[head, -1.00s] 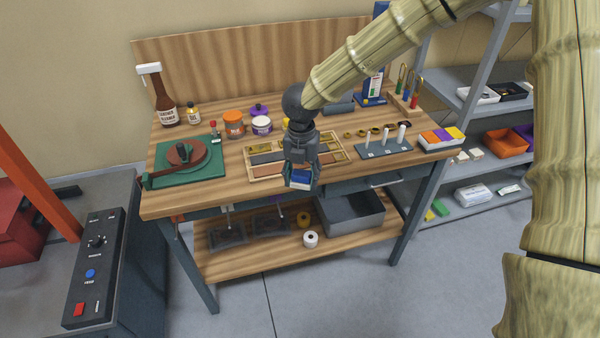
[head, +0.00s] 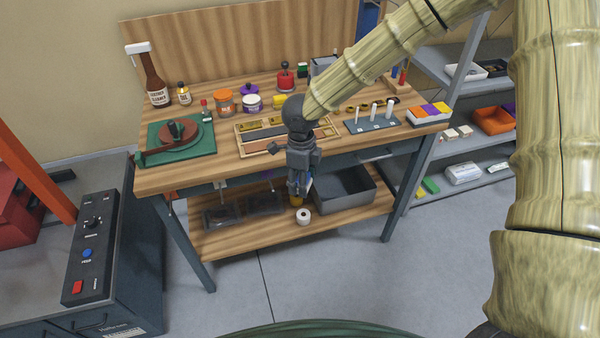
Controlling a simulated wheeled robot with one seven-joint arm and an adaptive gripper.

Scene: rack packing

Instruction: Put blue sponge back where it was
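My gripper (head: 300,188) hangs pointing down in front of the workbench's front edge, with the lower shelf behind it in the picture. A small blue and white piece (head: 309,184), which looks like the blue sponge, shows at the right side of the fingers. The fingers hide most of it, and they appear closed on it. A white tray (head: 430,122) at the right front end of the benchtop holds orange, purple and yellow blocks; no blue block shows there.
The workbench (head: 215,178) carries a compartment tray (head: 247,154), a peg block (head: 372,126), jars and a green-based turntable (head: 205,151). Below are a grey bin (head: 345,196) and a white roll (head: 304,216). A grey shelf rack stands at right. The floor in front is clear.

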